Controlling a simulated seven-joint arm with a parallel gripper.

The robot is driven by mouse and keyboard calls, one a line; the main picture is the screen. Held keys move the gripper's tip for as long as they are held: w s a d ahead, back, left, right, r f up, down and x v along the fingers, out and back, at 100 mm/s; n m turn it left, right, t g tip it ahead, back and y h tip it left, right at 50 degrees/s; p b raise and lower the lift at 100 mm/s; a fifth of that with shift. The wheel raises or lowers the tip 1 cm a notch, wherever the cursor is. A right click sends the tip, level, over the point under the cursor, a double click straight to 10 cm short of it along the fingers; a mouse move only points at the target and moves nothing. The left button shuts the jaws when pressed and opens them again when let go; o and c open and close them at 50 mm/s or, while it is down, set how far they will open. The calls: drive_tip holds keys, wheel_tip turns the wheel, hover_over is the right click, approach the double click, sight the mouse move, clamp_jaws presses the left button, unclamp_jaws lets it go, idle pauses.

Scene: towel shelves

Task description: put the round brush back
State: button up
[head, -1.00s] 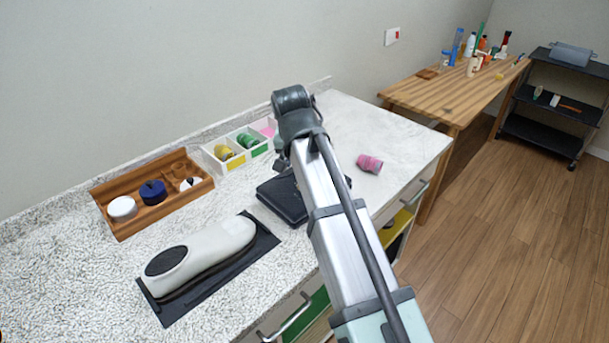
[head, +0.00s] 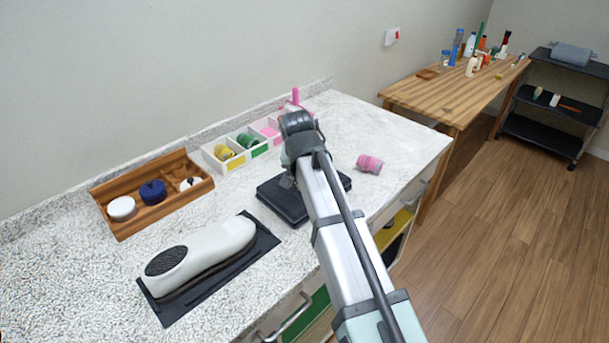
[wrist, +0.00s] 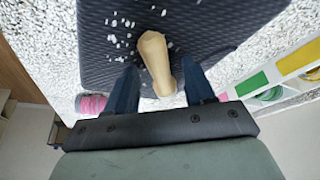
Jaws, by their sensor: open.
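In the wrist view a tan wooden-looking handle (wrist: 156,60) lies over a black ridged pad (wrist: 225,25); it may be the round brush, but no bristles show. My gripper (wrist: 160,68) is open, with one dark blue finger on each side of the handle. I see a gap on both sides, and the handle's lower end reaches toward the palm. White crumbs are scattered on the pad around it. In the head view the pad (head: 280,205) lies on the speckled counter, and my arm hides the handle and the fingers.
A wooden tray (head: 122,232) with round lidded pieces stands at the left. Behind the pad is a white divided bin (head: 228,168) with yellow, green and pink sections. A pink ribbed roll (head: 369,164) lies to the right. A white shoe-like form (head: 205,250) rests on a dark mat in front.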

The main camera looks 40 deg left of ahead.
clamp_jaws()
idle(0.4)
drive_tip(key=shift+r, duration=0.1)
